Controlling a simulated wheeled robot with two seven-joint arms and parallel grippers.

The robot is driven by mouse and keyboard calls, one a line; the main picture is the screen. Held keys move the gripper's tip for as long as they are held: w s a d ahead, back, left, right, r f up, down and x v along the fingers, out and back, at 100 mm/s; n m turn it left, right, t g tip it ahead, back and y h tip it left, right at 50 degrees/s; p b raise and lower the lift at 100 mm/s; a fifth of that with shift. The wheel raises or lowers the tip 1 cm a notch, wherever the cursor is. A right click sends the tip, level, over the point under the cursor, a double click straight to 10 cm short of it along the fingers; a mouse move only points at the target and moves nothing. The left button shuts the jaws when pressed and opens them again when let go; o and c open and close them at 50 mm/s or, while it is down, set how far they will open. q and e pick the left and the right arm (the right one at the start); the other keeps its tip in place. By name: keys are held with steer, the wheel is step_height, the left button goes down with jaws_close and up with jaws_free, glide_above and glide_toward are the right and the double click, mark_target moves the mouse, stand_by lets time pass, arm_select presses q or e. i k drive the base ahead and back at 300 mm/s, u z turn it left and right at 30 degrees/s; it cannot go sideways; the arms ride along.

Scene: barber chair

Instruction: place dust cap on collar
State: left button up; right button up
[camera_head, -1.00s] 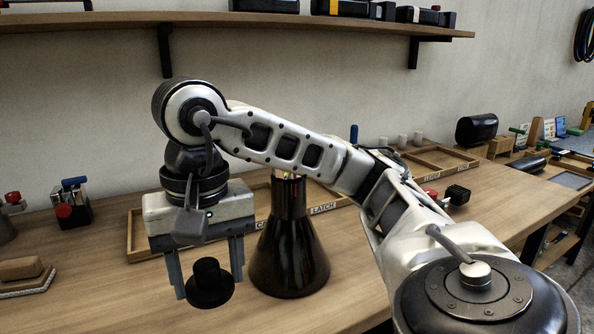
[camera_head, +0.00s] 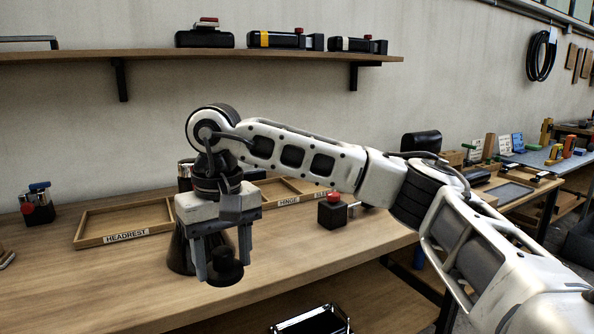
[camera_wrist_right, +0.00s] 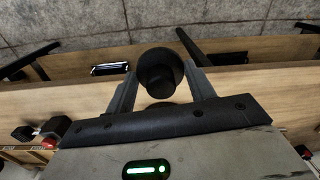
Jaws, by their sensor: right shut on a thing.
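The black dust cap (camera_head: 225,268), a wide disc with a narrower round knob, is between the fingers of my right gripper (camera_head: 223,270). The right wrist view shows the cap (camera_wrist_right: 160,72) between the two fingers of the gripper (camera_wrist_right: 160,80), which is shut on it. A glossy dark cone-shaped stand (camera_head: 178,257) with a cylindrical neck stands on the bench behind the gripper. The gripper and wrist hide much of the stand. The cap is held low, in front of it and apart from its top. I cannot make out the collar clearly. My left gripper is not in view.
The wooden bench (camera_head: 120,290) has labelled trays along the back, including the HEADREST tray (camera_head: 125,237). A black block with a red knob (camera_head: 333,212) stands right of the gripper. A shelf (camera_head: 215,55) hangs above. The bench front is clear.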

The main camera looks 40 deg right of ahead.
mark_target(187, 162)
steer(key=z, duration=0.55)
steer(key=k, duration=0.8)
steer(key=z, duration=1.4)
steer(key=i, duration=0.85)
steer(key=u, duration=0.6)
steer(key=i, duration=0.6)
steer(key=u, duration=0.6)
